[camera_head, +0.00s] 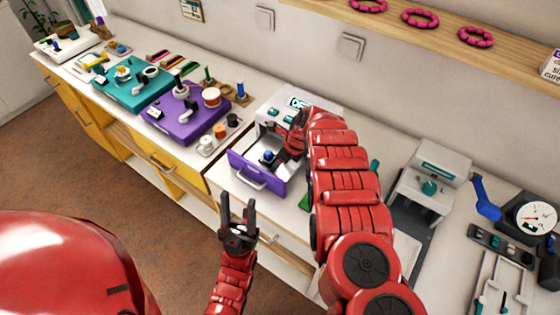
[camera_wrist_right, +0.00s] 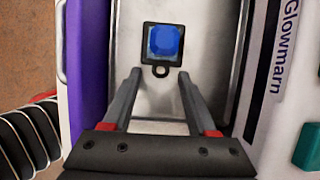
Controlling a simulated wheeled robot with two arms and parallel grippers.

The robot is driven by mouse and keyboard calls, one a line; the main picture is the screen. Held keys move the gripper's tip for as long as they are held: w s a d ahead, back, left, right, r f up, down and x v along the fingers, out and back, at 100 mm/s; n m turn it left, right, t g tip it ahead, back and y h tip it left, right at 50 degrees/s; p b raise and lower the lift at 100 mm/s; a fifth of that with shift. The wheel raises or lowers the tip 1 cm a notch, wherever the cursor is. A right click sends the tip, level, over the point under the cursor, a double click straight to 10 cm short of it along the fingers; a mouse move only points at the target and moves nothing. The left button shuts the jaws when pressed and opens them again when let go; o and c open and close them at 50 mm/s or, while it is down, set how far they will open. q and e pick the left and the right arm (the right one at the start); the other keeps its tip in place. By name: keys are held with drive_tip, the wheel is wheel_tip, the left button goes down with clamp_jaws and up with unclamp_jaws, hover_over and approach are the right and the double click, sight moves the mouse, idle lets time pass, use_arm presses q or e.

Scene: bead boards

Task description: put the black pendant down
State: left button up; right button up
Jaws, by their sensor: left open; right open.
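The black pendant (camera_wrist_right: 147,58), a small black square with a blue stone and a ring at one end, lies in the pale metal drawer (camera_wrist_right: 125,18) of the white machine. In the head view its blue stone (camera_head: 267,156) shows just behind the drawer's purple front (camera_head: 255,181). My right gripper (camera_wrist_right: 160,76) is open and empty over the drawer, its fingertips either side of the pendant's ring end and apart from it. In the head view my right gripper (camera_head: 284,160) reaches into the drawer. My left gripper (camera_head: 238,205) is open and empty in front of the counter.
The white machine (camera_head: 318,101) stands against the wall. Purple (camera_head: 182,132) and teal (camera_head: 112,88) bead boards lie to its left, with a tray of spools (camera_head: 206,148). A grey press (camera_head: 432,180) and a dial gauge (camera_head: 533,217) stand to the right.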

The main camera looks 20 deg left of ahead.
drive_tip(key=shift+r, duration=0.15)
drive_tip(key=v, duration=0.5)
drive_tip(key=shift+w+a+r, duration=0.1)
drive_tip(key=shift+r, duration=0.1)
drive_tip(key=p+v, duration=0.5)
drive_tip(key=v, duration=0.1)
drive_tip(key=shift+d+r, duration=0.25)
